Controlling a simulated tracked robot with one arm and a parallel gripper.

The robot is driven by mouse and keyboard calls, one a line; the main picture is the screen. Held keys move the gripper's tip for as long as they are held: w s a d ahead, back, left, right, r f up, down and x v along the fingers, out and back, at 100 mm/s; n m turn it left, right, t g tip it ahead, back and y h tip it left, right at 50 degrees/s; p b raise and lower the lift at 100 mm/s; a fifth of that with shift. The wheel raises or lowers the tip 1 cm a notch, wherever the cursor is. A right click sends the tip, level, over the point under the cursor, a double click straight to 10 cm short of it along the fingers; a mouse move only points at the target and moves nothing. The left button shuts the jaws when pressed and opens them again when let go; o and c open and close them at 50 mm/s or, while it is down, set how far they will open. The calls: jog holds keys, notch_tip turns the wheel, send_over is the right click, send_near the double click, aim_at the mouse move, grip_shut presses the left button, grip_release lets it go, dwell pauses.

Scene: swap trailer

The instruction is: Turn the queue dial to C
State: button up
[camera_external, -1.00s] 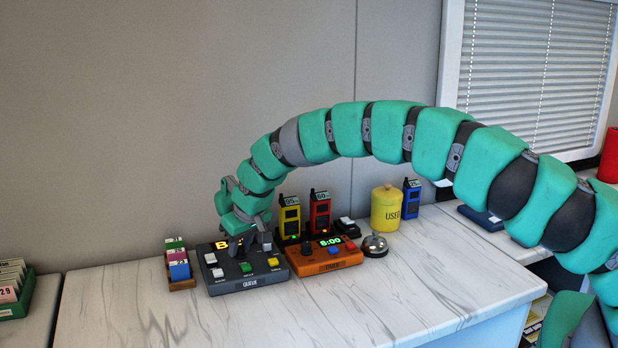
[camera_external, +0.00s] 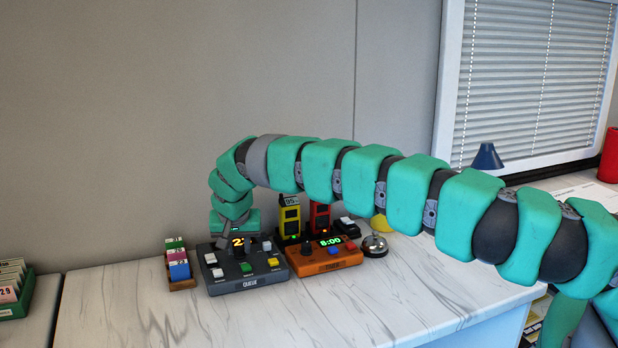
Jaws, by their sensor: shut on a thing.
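The dark queue box (camera_external: 248,285), labelled QUEUE, sits on the marble counter. It has white, green and yellow buttons on top and a lit yellow display (camera_external: 238,241). A "2" shows on the display; the rest is covered. My gripper (camera_external: 239,245) points down over the box, shut on the small dark queue dial (camera_external: 239,252). The fingers are dark and small here, so the exact grip and the dial's pointer cannot be made out.
The orange timer (camera_external: 325,262), reading 8:00, stands close on the right, with a bell (camera_external: 375,245) beyond. A ticket holder (camera_external: 178,268) is at left. Yellow (camera_external: 291,215) and red (camera_external: 320,217) radios stand behind. The front counter is clear.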

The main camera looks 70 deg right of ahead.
jog(key=shift+a, duration=0.1)
dwell(0.3)
jog(key=o, duration=1)
jog(key=v, duration=1.3)
jog(key=shift+a+r+b, duration=0.25)
jog(key=shift+b, duration=0.15)
